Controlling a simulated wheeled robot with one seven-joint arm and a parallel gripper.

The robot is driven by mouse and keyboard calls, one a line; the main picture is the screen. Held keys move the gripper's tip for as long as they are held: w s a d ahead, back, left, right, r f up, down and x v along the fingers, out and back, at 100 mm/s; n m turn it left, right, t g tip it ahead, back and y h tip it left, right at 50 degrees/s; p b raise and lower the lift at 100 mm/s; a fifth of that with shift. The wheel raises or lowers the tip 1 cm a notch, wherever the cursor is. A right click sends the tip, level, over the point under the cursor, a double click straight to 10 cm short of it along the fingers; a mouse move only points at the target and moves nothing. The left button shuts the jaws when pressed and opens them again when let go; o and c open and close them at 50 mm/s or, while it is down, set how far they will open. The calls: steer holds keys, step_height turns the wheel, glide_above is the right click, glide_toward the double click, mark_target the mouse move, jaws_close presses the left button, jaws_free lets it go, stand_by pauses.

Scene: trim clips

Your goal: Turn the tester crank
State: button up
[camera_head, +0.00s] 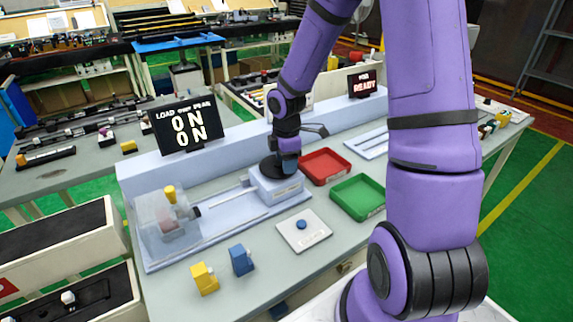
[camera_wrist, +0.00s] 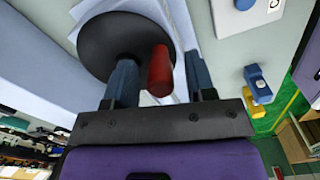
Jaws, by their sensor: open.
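The tester crank is a black disc (camera_wrist: 112,45) with an upright red handle (camera_wrist: 160,72) near its rim in the wrist view. In the head view the disc (camera_head: 268,167) sits on top of a pale tester box (camera_head: 275,187), partly hidden by my gripper (camera_head: 287,152). In the wrist view my gripper (camera_wrist: 159,68) has its two blue fingers apart, with the red handle between them. A gap shows on each side of the handle, wider on the right. The handle is hidden in the head view.
A rod joins the tester box to a clear-covered fixture (camera_head: 165,222). A black display (camera_head: 187,125) reads ON twice; another (camera_head: 366,84) reads READY. Red (camera_head: 325,165) and green (camera_head: 358,196) trays, a blue button plate (camera_head: 303,230), and yellow (camera_head: 204,279) and blue (camera_head: 241,260) clips are nearby.

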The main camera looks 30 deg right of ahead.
steer(key=shift+f, duration=0.75)
steer(key=shift+c, duration=0.4)
steer(key=c, duration=0.8)
steer(key=shift+c, duration=0.2)
